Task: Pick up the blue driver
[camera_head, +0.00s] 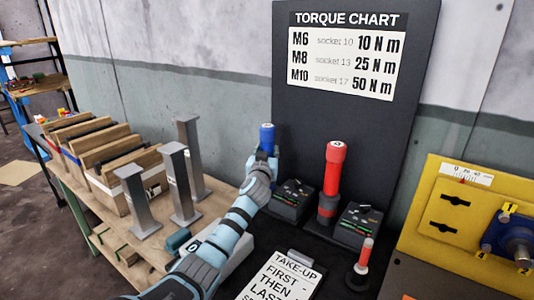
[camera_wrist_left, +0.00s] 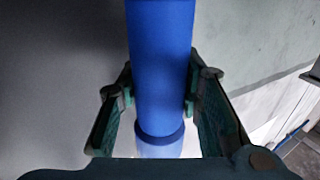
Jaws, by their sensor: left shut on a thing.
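The blue driver (camera_head: 267,136) stands upright at the middle of the bench in the head view, with its lower part hidden behind my gripper. In the left wrist view the blue driver (camera_wrist_left: 161,60) runs down between the fingers. My left gripper (camera_head: 264,158) is shut on it, with a finger against each side in the left wrist view (camera_wrist_left: 160,92). I cannot tell whether the driver is lifted off its dock. My right gripper is not in view.
A red driver (camera_head: 334,175) stands to the right, near black docks (camera_head: 293,201) with coloured marks. A torque chart (camera_head: 345,55) hangs behind. Grey metal posts (camera_head: 180,185) and wooden bins (camera_head: 128,170) stand left. A yellow panel (camera_head: 450,205) is at right, a small red-topped tool (camera_head: 363,262) in front.

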